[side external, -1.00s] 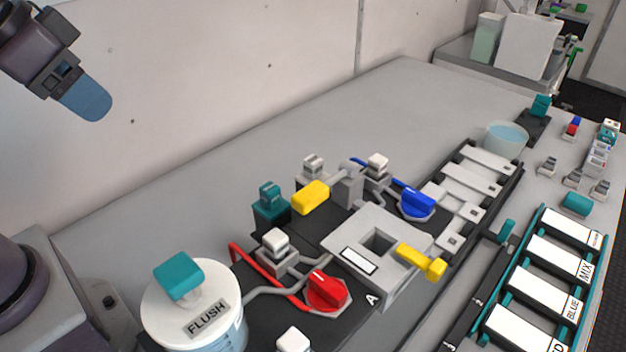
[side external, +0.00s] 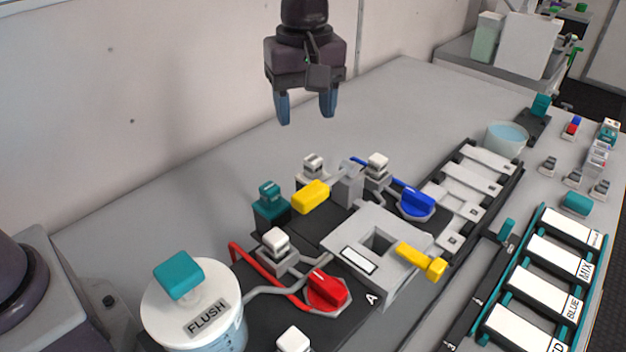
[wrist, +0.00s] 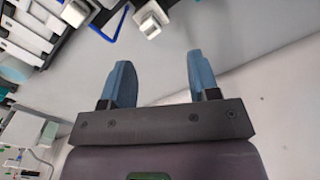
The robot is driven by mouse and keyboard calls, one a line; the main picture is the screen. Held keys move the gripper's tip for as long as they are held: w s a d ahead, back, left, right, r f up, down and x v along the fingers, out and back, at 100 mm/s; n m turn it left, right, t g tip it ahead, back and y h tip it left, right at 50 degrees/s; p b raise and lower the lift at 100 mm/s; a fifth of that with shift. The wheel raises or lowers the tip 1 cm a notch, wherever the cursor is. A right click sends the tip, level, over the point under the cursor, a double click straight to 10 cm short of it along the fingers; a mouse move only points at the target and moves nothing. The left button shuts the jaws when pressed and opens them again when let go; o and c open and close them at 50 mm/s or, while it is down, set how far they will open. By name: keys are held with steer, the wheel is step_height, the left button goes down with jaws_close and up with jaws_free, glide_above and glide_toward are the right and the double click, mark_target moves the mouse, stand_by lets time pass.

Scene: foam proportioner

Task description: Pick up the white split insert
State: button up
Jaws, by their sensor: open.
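My gripper (side external: 307,115) is open and empty, pointing down, high above the back of the bench behind the foam proportioner. Its two blue fingers also show in the wrist view (wrist: 157,70), with nothing between them. I cannot tell for sure which part is the white split insert. White-topped blocks on grey bases stand at the back left (side external: 313,162), back right (side external: 377,161), middle (side external: 275,240) and front (side external: 293,339) of the dark base. Pale slotted plates (side external: 467,182) lie in a black rack right of these. One white-topped block (wrist: 151,22) shows beyond the fingertips in the wrist view.
The grey body with a square opening (side external: 358,240) has yellow, red (side external: 326,291) and blue (side external: 417,202) handles around it. A FLUSH jar (side external: 205,312) stands front left. A cup of blue liquid (side external: 506,138) stands back right. The bench behind (side external: 400,95) is clear.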

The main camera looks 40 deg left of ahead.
mark_target(313, 159)
steer(key=f+n, duration=0.1)
steer(key=f, duration=0.2)
steer(key=w+f+n, duration=0.1)
steer(key=f+n, duration=0.1)
steer(key=f, duration=0.2)
steer(key=f+n, duration=0.2)
steer(key=f, duration=0.2)
steer(key=shift+w+d, duration=0.1)
steer(key=shift+w, duration=0.1)
steer(key=c, duration=0.7)
steer(key=shift+o, duration=0.2)
steer(key=shift+r, duration=5.1)
